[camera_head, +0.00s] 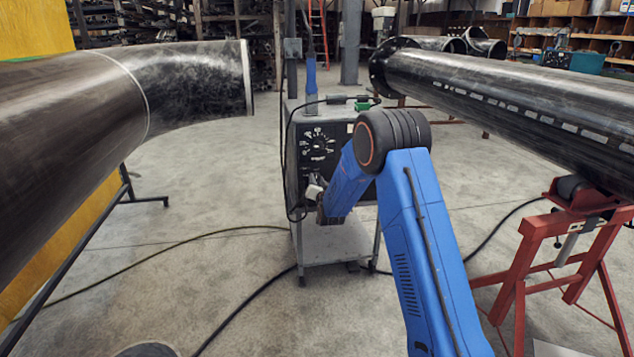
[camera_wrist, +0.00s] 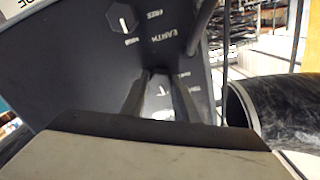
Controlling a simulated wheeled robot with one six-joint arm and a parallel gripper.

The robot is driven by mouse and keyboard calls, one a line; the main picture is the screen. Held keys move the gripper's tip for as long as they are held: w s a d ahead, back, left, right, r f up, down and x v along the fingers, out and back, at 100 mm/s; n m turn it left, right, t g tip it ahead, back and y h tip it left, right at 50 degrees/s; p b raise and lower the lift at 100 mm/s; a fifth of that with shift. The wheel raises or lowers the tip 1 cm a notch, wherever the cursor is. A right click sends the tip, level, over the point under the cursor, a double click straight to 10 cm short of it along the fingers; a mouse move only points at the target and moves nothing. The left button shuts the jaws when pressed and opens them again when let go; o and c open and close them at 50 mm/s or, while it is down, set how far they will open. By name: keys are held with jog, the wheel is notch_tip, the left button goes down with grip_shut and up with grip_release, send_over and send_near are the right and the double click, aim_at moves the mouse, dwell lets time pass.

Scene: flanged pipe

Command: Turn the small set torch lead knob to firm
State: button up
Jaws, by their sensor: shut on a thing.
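The welding set (camera_head: 327,143) stands on a trolley, its dark front panel carrying a large dial (camera_head: 318,147). My gripper (camera_head: 314,188) is at the lower part of this panel. In the wrist view, the two dark fingers of my gripper (camera_wrist: 160,88) reach to the panel (camera_wrist: 75,70) and are shut on a small knob just below the lettering "EARTH". The fingers almost wholly hide this knob, so its pointer setting cannot be read.
Another dark knob (camera_wrist: 122,17) with a pale mark sits higher on the panel. A bar (camera_wrist: 203,25) and a cable run close right of the fingers. A large pipe (camera_head: 520,95) rests on a red stand (camera_head: 560,235); an elbowed pipe (camera_head: 190,82) is at left. Cables cross the floor.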

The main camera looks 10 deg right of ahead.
dwell(0.4)
jog(key=o, duration=1.1)
jog(key=shift+c, duration=0.2)
jog(key=shift+s, duration=0.1)
jog(key=s, duration=1.7)
jog(key=shift+s, duration=0.15)
jog(key=s+d+r+n+g, duration=0.1)
jog(key=s+d+r+g, duration=0.15)
jog(key=s+r, duration=0.55)
jog(key=s+d+r+n+g, duration=0.1)
jog(key=s+r+n+g, duration=0.2)
jog(key=s, duration=0.9)
jog(key=s+d+g, duration=0.1)
jog(key=s+g, duration=0.3)
jog(key=s, duration=1.4)
jog(key=s+d+n+g, duration=0.1)
jog(key=s+d+g, duration=0.1)
jog(key=s, duration=1.6)
jog(key=shift+d+g, duration=0.25)
jog(key=shift+g, duration=0.6)
